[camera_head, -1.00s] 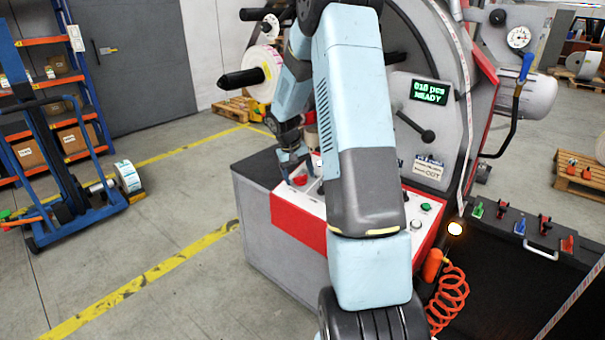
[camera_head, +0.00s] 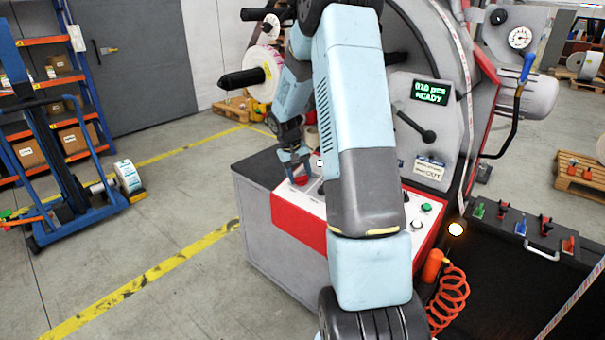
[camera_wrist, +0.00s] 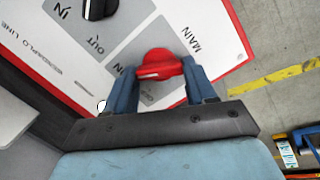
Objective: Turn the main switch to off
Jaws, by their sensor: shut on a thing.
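The main switch is a red rotary knob (camera_wrist: 160,66) on a grey plate of the white panel, next to the printed word MAIN. My gripper (camera_wrist: 158,72) has its two blue fingers on either side of the knob and is shut on it. In the head view my gripper (camera_head: 296,168) reaches down to the panel's left end, with part of the red knob (camera_head: 300,180) showing between the fingers. Part of the lettering beside the knob is hidden by the fingers.
A black IN/OUT knob (camera_wrist: 98,8) sits beside the main switch on the white panel (camera_wrist: 205,25). A green button (camera_head: 426,208) is farther right. Floor left of the cabinet (camera_head: 252,215) is clear.

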